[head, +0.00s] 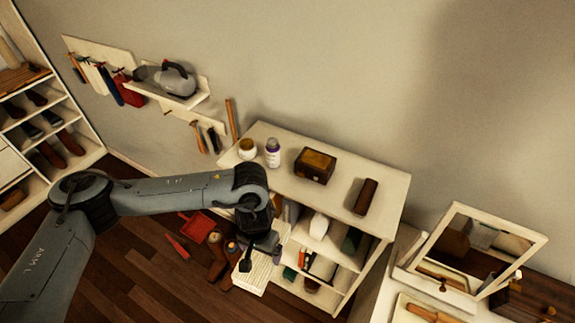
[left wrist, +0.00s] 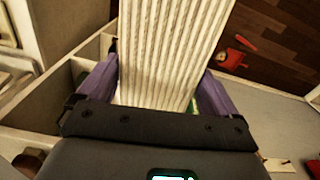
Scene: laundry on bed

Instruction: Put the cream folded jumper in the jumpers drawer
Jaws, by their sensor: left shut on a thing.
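The cream folded jumper (head: 252,279) is a ribbed, pale slab hanging below my left gripper (head: 262,250), in front of the low shelf unit. In the left wrist view the jumper (left wrist: 170,50) stretches away from the palm, between the two purple fingers of my left gripper (left wrist: 158,92). The left gripper is shut on it. I cannot make out a jumpers drawer in either view. My right gripper is not in view.
The low cream shelf unit (head: 385,190) carries a jar, a bottle, a wooden box (head: 315,165) and a brown roll (head: 366,196). Its open shelves hold several items. Shoes and a red dustpan (head: 196,224) lie on the wooden floor. A mirror (head: 482,246) stands at right.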

